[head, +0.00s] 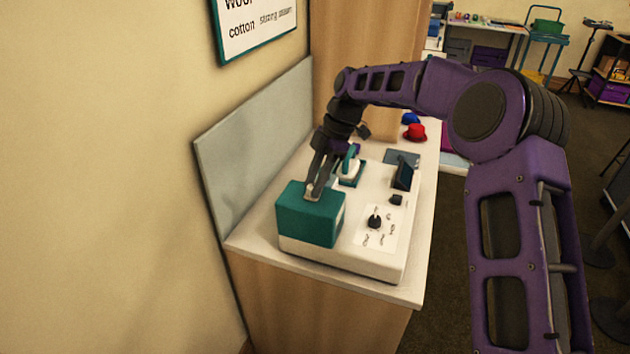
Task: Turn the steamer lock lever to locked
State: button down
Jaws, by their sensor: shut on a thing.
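The steamer (345,258) is a white unit with a teal block (308,222) on its left front, standing on a counter. My gripper (313,190) points down at the top of the teal block, its fingers shut on a small pale part there. That part looks like the lock lever (311,195), but the fingers hide most of it, and I cannot tell its angle. A black knob (375,221) sits on a white marked panel at the steamer's right front. A teal handle-like part (350,166) stands just behind my gripper.
A dark upright part (403,173) rises at the steamer's back right. A grey panel (255,150) stands close along the left. Red (415,132) and blue (410,118) hats lie behind. A wall sign (255,25) hangs above. The counter's front edge (325,287) is narrow.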

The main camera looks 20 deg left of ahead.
jog(key=c, duration=0.6)
grip_release()
jog(key=shift+o, duration=0.2)
jog(key=v, duration=1.7)
jog(key=shift+r, duration=0.15)
